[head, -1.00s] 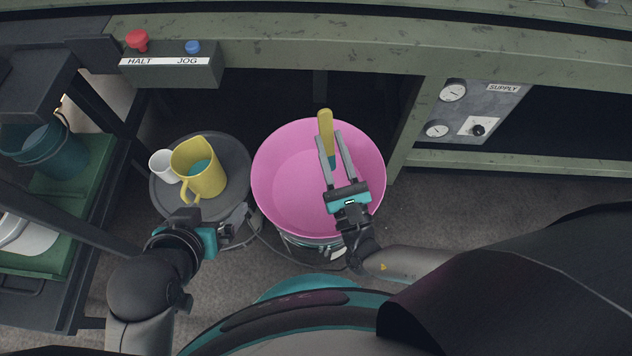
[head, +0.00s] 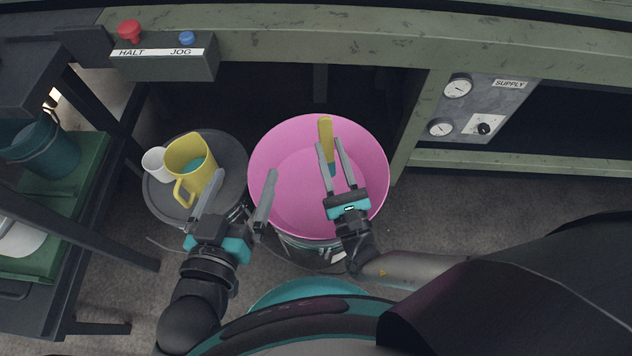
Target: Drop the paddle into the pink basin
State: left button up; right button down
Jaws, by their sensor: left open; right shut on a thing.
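The paddle (head: 326,138) has a yellow handle and a teal part lower down. It stands over the pink basin (head: 283,157), inside its outline in the head view. My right gripper (head: 329,151) is above the basin and shut on the paddle, with the paddle between its fingers. The paddle's lower end is partly hidden by the fingers. My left gripper (head: 243,189) is open and empty.
A yellow jug (head: 188,153) with teal contents and a white cup (head: 156,163) stand on the round grey stand (head: 222,150), close to my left gripper. A control box (head: 165,62) and a green bench frame lie behind. A dark shelf with a teal bucket (head: 45,150) is at left.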

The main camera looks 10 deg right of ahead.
pick_arm(q)
jog(key=shift+s+d+r+t+h+b, duration=0.4)
jog(key=shift+r+t, duration=0.2)
jog(key=shift+t, duration=0.2)
pick_arm(e)
jog(key=shift+f, duration=0.5)
jog(key=c, duration=0.5)
grip_release()
jog(key=shift+s, duration=0.15)
pick_arm(q)
jog(key=shift+w+a+f+g+y+p, duration=0.5)
jog(key=shift+f+g+p, duration=0.15)
jog(key=shift+g, duration=0.35)
pick_arm(e)
jog(key=v, duration=1.5)
jog(key=shift+d, duration=0.1)
